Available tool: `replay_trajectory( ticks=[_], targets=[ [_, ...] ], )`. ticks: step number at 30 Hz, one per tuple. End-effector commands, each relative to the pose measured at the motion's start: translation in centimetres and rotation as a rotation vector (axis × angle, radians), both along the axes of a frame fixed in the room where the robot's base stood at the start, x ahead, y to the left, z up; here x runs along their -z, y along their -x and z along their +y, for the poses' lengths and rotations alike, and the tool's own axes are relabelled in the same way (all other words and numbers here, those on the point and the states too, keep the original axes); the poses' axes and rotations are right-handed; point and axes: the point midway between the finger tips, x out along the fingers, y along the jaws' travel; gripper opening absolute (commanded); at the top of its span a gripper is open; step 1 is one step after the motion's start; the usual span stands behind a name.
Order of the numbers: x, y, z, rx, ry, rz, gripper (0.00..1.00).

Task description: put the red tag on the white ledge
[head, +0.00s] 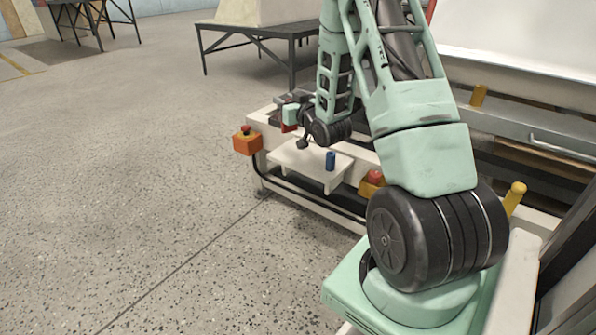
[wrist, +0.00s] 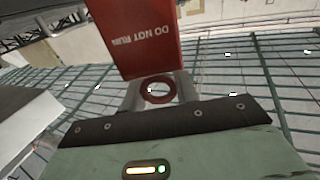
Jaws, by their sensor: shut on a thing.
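The red tag (wrist: 135,38) fills the upper middle of the wrist view, with white "DO NOT" lettering upside down. A red ring (wrist: 158,82) shows at its near end, by my gripper. My gripper (head: 290,124) is shut on the tag; in the head view only a small red part of the tag (head: 288,128) shows below it. The white ledge (head: 312,168) juts from the front of the white machine frame. My gripper is above and beyond the ledge's left end, and the tag appears apart from it. My arm hides part of the area behind.
A blue cylinder (head: 330,160) stands on the ledge's right part; a small dark object (head: 303,144) shows near its back. Orange boxes with red buttons flank the ledge, one at left (head: 247,142) and one at right (head: 371,183). Open floor lies left.

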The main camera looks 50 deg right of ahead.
Motion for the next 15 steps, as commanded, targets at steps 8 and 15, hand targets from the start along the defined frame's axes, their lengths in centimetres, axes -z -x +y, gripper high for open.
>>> replay_trajectory(
  ticks=[8, 15],
  targets=[
    [0.0, 0.1, -1.1, 0.036, 0.0, 0.001, 0.0],
    [3.9, 0.1, -1.1, 0.035, -0.001, 0.004, 0.0]
  ],
)
